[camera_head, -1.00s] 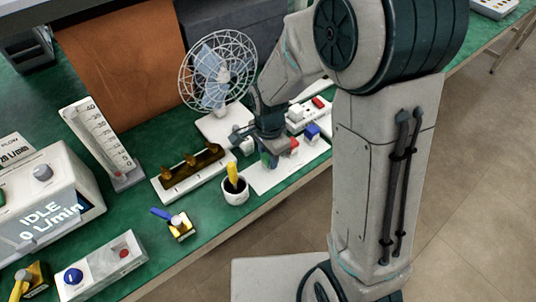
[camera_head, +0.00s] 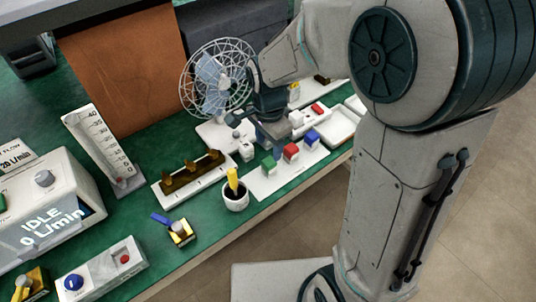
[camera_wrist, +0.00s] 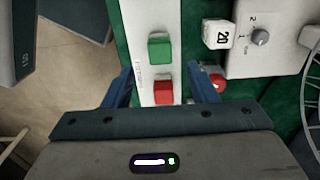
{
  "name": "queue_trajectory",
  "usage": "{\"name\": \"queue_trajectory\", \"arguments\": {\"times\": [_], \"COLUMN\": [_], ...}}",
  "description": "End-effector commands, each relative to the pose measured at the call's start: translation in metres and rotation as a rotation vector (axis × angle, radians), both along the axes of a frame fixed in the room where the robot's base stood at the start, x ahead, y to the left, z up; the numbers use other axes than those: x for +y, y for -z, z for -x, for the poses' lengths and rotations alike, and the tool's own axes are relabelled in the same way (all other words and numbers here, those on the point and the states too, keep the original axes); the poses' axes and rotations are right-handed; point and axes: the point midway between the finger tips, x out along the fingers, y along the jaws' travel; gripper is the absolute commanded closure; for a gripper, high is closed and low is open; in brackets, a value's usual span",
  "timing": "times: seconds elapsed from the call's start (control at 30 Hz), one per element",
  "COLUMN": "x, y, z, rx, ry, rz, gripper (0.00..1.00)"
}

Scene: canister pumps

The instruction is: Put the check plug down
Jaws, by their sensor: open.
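A green block (camera_head: 268,163), a red block (camera_head: 290,152) and a blue block (camera_head: 312,138) stand in a row on a white strip (camera_head: 262,188). I cannot tell which of them, if any, is the check plug. My gripper (camera_head: 275,138) is beside the row, on its fan side in the head view. In the wrist view my gripper (camera_wrist: 160,68) is open, with a blue finger on each side of the strip. The green block (camera_wrist: 160,47) and red block (camera_wrist: 163,91) show between the fingers, apart from them; nothing is held. The blue block is hidden there.
A wire fan (camera_head: 216,78) stands close behind my gripper. A white cube (camera_head: 246,152) marked 20 in the wrist view is near the strip. A cup with a yellow handle (camera_head: 235,196) and a brass rack (camera_head: 192,172) stand to the left. A white tray (camera_head: 340,124) is at right.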

Motion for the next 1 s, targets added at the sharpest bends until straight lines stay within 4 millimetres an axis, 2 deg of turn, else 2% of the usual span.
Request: {"name": "queue_trajectory", "arguments": {"times": [0.03,0.2,0.43,0.53,0.67,0.8,1.0], "x": [0.0,0.0,-0.001,-0.009,-0.034,-0.067,-0.101], "y": [-0.012,-0.035,-0.045,-0.049,-0.063,-0.077,-0.084], "z": [-0.001,0.0,0.001,0.006,0.022,0.051,0.092], "rx": [-0.005,-0.001,-0.001,-0.012,-0.055,-0.113,-0.183], "ry": [0.0,0.0,-0.004,-0.045,-0.188,-0.418,-0.727], "rz": [-0.002,-0.001,-0.001,-0.001,-0.003,0.013,0.063], "gripper": [0.48,0.48,0.48,0.48,0.48,0.48,0.48]}}
